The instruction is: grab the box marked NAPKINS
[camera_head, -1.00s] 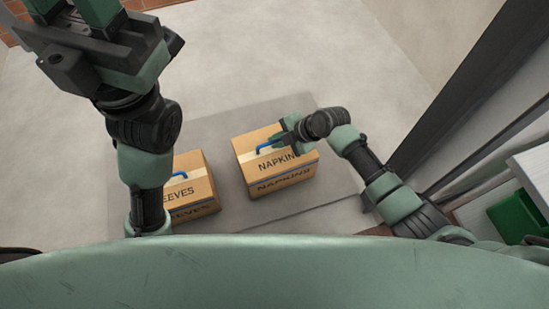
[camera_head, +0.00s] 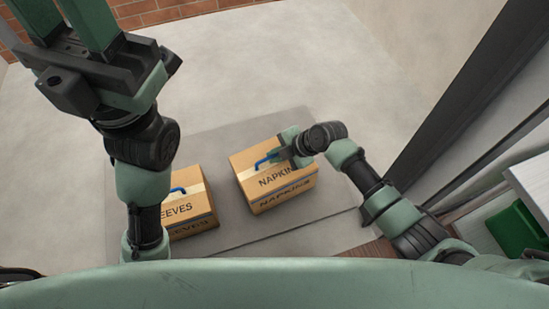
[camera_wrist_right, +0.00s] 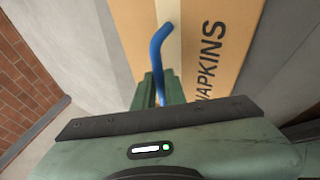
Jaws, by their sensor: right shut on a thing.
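The cardboard box marked NAPKINS (camera_head: 262,198) sits on a grey mat, with a blue handle (camera_head: 266,160) on its top. In the right wrist view the box (camera_wrist_right: 225,45) fills the upper middle and its blue handle (camera_wrist_right: 158,50) runs down between my fingers. My right gripper (camera_head: 284,156) is over the box top, shut on the blue handle. The fingertips are partly hidden. My left gripper (camera_head: 85,30) is raised at the upper left, away from the boxes; its fingers run out of the frame and its opening is unclear.
A second box (camera_head: 190,222), lettered "EEVES" where visible, stands to the left, partly behind my left arm. The grey mat (camera_head: 225,135) is clear behind the boxes. A dark upright frame (camera_head: 465,100) and a green bin (camera_head: 518,228) are at the right.

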